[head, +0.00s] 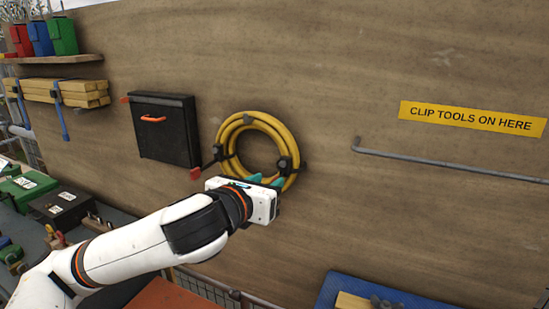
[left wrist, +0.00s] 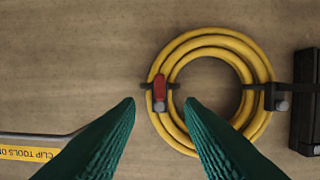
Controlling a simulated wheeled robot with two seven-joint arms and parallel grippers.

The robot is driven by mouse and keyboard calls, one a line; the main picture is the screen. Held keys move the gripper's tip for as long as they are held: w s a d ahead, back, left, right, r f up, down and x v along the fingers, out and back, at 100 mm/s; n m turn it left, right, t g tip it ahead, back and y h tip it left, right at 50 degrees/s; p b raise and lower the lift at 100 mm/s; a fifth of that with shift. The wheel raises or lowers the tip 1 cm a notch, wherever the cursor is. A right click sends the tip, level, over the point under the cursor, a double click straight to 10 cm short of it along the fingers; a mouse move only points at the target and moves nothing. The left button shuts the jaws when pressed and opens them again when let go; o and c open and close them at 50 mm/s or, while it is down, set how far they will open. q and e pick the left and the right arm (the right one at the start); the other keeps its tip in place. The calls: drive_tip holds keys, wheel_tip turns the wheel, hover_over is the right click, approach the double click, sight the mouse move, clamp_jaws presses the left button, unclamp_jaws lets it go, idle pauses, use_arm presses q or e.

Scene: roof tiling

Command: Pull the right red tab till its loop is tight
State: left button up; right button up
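A yellow hose coil (head: 228,143) hangs on the wooden wall, held by dark straps at its left and right sides. The wrist view, turned upside down, shows the coil (left wrist: 214,41) too. There the right red tab (left wrist: 159,87) lies against the coil's left side, by a dark strap. I cannot make it out in the head view. The left red tab (head: 195,173) sticks out left of the coil. My left gripper (head: 266,181) is at the coil's lower front, teal fingers apart. In the wrist view its fingertips (left wrist: 160,101) straddle the right tab's line; contact is unclear. My right gripper is not in view.
A black case (head: 166,130) with an orange handle is on the wall left of the coil. A grey bar (head: 450,166) below a yellow sign (head: 472,118) runs to the right. Bare wall separates coil and bar. A blue mat (head: 400,294) is low right.

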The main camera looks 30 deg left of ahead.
sight(273, 179)
use_arm(q)
drive_tip(key=w+p, duration=0.1)
drive_tip(key=w, duration=0.1)
drive_tip(key=shift+w+f+p, duration=0.3)
drive_tip(key=shift+f+p, duration=0.05)
drive_tip(key=shift+w+a+f, duration=0.1)
drive_tip(key=shift+w+f, duration=0.15)
drive_tip(key=shift+w, duration=0.8)
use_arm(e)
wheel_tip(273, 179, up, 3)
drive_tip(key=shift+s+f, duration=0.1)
use_arm(q)
drive_tip(key=shift+s, duration=0.1)
clamp_jaws()
